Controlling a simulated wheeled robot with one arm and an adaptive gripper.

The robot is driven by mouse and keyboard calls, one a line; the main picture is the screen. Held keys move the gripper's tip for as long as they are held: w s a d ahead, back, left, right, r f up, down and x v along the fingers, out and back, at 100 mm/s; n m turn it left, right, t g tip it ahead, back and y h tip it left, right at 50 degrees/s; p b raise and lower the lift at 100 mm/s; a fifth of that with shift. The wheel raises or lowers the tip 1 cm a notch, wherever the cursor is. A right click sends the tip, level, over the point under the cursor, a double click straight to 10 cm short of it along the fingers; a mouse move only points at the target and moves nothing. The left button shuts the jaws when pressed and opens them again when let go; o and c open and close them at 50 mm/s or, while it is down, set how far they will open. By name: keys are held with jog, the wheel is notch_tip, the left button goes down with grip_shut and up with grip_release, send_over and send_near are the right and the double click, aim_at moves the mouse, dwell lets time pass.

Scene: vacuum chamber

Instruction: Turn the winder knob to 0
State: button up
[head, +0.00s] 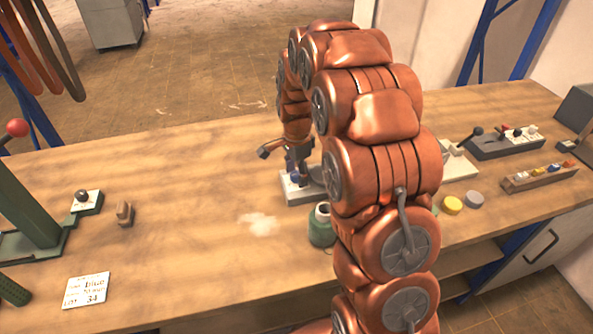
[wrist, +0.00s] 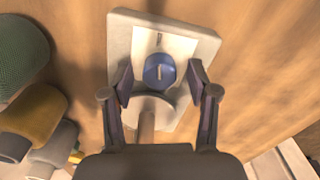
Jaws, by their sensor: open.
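The blue winder knob (wrist: 159,73) sits on a pale plate of a light box (wrist: 207,45) in the wrist view. A short white line on the knob points roughly at a small dark mark on the plate above it. My gripper (wrist: 160,84) is open, with one finger on each side of the knob and a gap on both sides. A round grey disc with a post stands just below the knob, partly hidden by my gripper. In the head view the box (head: 292,196) is on the bench under my gripper (head: 298,168), and the knob is mostly hidden.
A green spool (head: 321,227) stands close in front of the box. Yellow (head: 452,205) and grey (head: 474,199) round pieces lie to the right. A green machine (head: 32,205) and a number card (head: 86,290) are at the left. The bench left of the box is mostly clear.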

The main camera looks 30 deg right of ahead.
jog(key=shift+f, duration=0.1)
grip_shut()
dwell(0.5)
